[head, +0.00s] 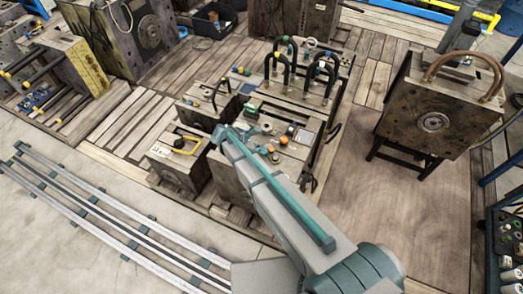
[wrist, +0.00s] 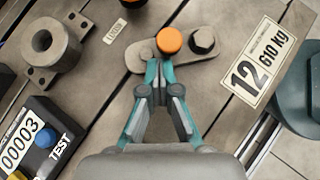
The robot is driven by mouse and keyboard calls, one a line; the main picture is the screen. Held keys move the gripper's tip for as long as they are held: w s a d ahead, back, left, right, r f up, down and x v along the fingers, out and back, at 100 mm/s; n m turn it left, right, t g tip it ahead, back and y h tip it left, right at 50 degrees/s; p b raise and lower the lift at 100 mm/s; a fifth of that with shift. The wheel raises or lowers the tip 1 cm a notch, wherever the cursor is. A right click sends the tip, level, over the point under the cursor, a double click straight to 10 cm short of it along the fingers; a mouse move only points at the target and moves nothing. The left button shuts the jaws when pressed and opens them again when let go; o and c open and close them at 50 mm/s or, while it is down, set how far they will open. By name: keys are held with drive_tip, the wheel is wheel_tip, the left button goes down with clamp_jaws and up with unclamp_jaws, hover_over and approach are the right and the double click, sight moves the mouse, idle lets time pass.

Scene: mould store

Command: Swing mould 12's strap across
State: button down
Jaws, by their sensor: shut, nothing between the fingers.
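In the wrist view, mould 12's top face (wrist: 225,110) carries a white plate (wrist: 258,62) reading 12, 610 kg. Beside the plate lies the strap (wrist: 140,66), a flat grey link with rounded ends. An orange knob (wrist: 169,40) stands on it, with a dark bolt head (wrist: 203,41) at its right end. My gripper (wrist: 159,68) is shut and empty. Its fingertips appear just below the orange knob, over the near edge of the strap; I cannot tell whether they touch. In the head view my arm hides much of the mould block, and I cannot make out the gripper clearly.
A grey hollow boss (wrist: 53,45) and a black box (wrist: 40,135) marked 00003 TEST stand left in the wrist view. A teal rounded part (wrist: 303,92) is at the right. In the head view, dark lifting loops (head: 318,72) rise behind; wooden floor (head: 385,215) is clear at right.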

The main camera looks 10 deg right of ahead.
drive_tip(key=shift+w+d+m+g, duration=0.25)
drive_tip(key=shift+m+g, duration=0.15)
drive_tip(key=shift+m, duration=0.1)
drive_tip(key=shift+w+d+m+g, duration=0.15)
drive_tip(key=shift+w+m+g, duration=0.05)
drive_tip(key=shift+m+g, duration=0.25)
drive_tip(key=shift+w+d, duration=0.25)
drive_tip(key=shift+d, duration=0.05)
idle(1.4)
idle(0.8)
drive_tip(key=shift+a, duration=0.6)
drive_tip(key=a, duration=0.2)
drive_tip(key=a+r, duration=0.1)
drive_tip(key=a, duration=0.1)
drive_tip(key=shift+s+a, duration=0.1)
drive_tip(key=shift+a, duration=0.1)
drive_tip(key=v, duration=0.2)
drive_tip(key=b+v, duration=0.1)
drive_tip(key=v, duration=0.5)
drive_tip(key=shift+s+r+b, duration=0.2)
drive_tip(key=shift+s+b, duration=0.2)
